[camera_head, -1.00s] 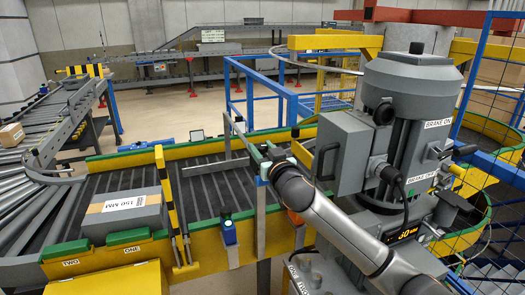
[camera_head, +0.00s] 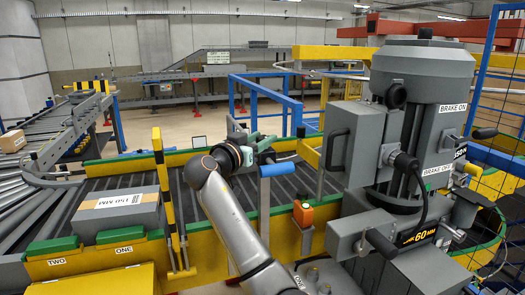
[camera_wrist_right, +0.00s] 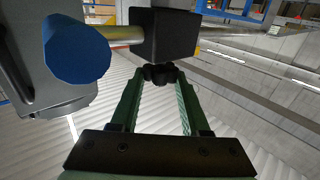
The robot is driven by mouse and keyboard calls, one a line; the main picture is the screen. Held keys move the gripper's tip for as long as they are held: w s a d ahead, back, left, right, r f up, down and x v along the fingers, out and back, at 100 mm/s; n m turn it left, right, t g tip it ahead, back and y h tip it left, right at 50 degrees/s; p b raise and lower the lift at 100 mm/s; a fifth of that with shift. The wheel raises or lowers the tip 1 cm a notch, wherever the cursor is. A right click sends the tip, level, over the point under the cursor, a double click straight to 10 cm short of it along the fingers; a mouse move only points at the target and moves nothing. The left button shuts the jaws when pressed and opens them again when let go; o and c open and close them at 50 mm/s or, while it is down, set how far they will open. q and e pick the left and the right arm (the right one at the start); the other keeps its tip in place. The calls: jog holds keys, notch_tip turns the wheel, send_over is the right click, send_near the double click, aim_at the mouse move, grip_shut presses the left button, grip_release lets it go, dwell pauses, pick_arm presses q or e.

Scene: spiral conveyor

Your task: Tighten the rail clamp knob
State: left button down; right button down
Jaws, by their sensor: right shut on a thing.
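My right gripper (camera_head: 266,148) reaches over the conveyor beside a grey post with a blue top (camera_head: 279,170). In the right wrist view its two green fingers (camera_wrist_right: 160,84) close in on a small dark knob (camera_wrist_right: 160,73), which sits at their tips. The knob is just under a black block (camera_wrist_right: 166,34). A metal shaft runs from that block to a large blue knob (camera_wrist_right: 75,48) at the left. The fingertips are small and partly hidden in the head view. My left gripper does not show.
A grey machine (camera_head: 385,150) with handles and a cable stands close at the right. A carton (camera_head: 118,213) lies on the conveyor at the left, before a yellow-black striped post (camera_head: 164,190). An orange box (camera_head: 303,213) is near the arm. Open floor lies behind.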

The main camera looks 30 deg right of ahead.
jog(key=shift+w+m+g+h, duration=0.1)
jog(key=shift+m+g+h, duration=0.2)
jog(key=shift+g, duration=0.3)
jog(key=shift+a+m+g+h+b, duration=0.1)
jog(key=shift+m+g+h+b, duration=0.25)
jog(key=shift+m+g, duration=0.45)
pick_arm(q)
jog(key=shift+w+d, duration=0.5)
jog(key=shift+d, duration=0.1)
pick_arm(e)
jog(key=shift+w+g, duration=0.1)
jog(key=shift+g, duration=0.4)
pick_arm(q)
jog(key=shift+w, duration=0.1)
pick_arm(e)
jog(key=shift+m, duration=0.3)
jog(key=c, duration=0.7)
grip_release()
jog(key=o, duration=0.3)
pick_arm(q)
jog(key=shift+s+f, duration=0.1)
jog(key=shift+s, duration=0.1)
